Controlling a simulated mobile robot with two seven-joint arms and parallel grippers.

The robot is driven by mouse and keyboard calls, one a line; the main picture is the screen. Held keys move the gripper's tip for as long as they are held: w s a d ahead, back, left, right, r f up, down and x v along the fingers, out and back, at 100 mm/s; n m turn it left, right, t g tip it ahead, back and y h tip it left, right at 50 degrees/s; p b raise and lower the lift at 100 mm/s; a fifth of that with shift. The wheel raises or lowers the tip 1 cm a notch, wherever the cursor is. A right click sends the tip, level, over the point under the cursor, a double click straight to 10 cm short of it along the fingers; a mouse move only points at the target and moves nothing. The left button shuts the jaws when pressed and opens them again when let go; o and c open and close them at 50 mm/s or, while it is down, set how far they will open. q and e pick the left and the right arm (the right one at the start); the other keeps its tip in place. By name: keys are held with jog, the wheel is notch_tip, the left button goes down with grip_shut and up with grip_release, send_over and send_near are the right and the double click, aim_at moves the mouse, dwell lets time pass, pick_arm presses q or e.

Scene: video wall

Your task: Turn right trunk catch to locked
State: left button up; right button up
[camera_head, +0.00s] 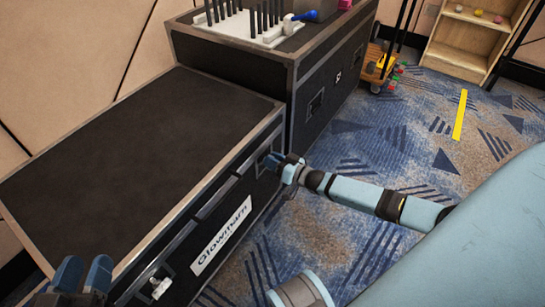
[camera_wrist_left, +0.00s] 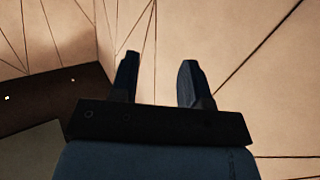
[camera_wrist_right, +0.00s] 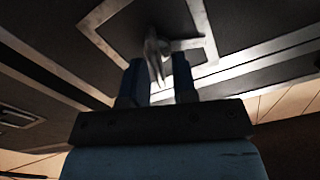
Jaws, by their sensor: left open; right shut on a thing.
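In the head view the gripper hides the catch. The left catch (camera_head: 160,287) shows as a light metal piece on the same face. My left gripper (camera_head: 80,275) is open and empty near the trunk's left end; its fingers (camera_wrist_left: 158,80) are apart.
A taller black case (camera_head: 330,65) stands behind the trunk, with a rack of black rods (camera_head: 245,25) on top. A wooden shelf (camera_head: 470,40) and a small cart (camera_head: 380,68) are at the back right. Patterned carpet (camera_head: 400,140) lies open to the right.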

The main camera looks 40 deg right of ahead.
jog(key=m+p, duration=0.1)
jog(key=m, duration=0.1)
jog(key=shift+d+m, duration=0.2)
jog(key=shift+m, duration=0.2)
pick_arm(q)
jog(key=shift+s+d+f+n+b, duration=0.25)
jog(key=shift+s+n+b, duration=0.1)
jog(key=shift+n+b, duration=0.1)
pick_arm(e)
jog(key=shift+w+d+f+m, duration=0.1)
jog(key=shift+f+m, duration=0.15)
jog(key=shift+m, duration=1.6)
jog(key=shift+d+f+m, duration=0.1)
jog(key=shift+f+m, duration=0.1)
jog(key=shift+m, duration=1.7)
jog(key=shift+w+d+f+m, duration=0.1)
jog(key=shift+f+m, duration=0.15)
jog(key=shift+m, duration=1.6)
pick_arm(q)
jog(key=shift+w+a, duration=0.1)
pick_arm(e)
jog(key=o, duration=0.6)
jog(key=shift+s, duration=0.1)
